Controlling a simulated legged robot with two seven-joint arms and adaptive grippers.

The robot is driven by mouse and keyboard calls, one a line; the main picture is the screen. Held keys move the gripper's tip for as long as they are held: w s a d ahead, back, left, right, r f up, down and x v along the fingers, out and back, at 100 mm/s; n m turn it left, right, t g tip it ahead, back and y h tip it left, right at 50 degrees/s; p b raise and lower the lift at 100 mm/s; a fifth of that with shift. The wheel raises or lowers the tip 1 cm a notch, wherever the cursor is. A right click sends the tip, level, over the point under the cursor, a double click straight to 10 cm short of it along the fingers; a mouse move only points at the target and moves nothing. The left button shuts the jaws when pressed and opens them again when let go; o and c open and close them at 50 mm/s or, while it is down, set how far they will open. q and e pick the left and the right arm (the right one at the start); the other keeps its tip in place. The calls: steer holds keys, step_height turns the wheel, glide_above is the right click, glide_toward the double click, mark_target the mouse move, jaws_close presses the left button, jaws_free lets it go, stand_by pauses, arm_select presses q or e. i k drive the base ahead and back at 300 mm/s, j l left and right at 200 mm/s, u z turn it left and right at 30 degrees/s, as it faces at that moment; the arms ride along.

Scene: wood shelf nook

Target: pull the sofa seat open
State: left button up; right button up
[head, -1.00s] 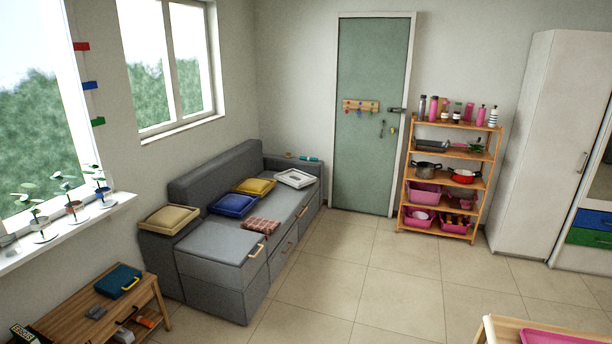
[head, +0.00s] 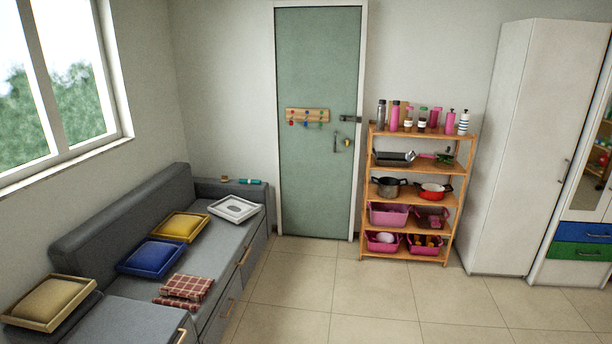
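The grey sofa (head: 229,237) stands along the left wall under the window, with its seat flat. Wooden handles show on its front face, one (head: 244,255) toward the far end and others nearer me. On the seat lie a yellow cushion in a tray (head: 180,227), a blue tray (head: 152,257), a folded red checked cloth (head: 186,288) and a white tray (head: 234,208). A tan cushion in a wooden tray (head: 50,301) rests at the near left end. Neither of my grippers is in view.
A wooden shelf (head: 367,215) with pots, bottles and pink bins stands right of the green door (head: 318,180). A white wardrobe (head: 512,150) is further right. The tiled floor (head: 345,290) in front of the sofa is clear.

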mark_target(218, 252)
steer(key=i+z, duration=0.15)
steer(key=i, duration=2.1)
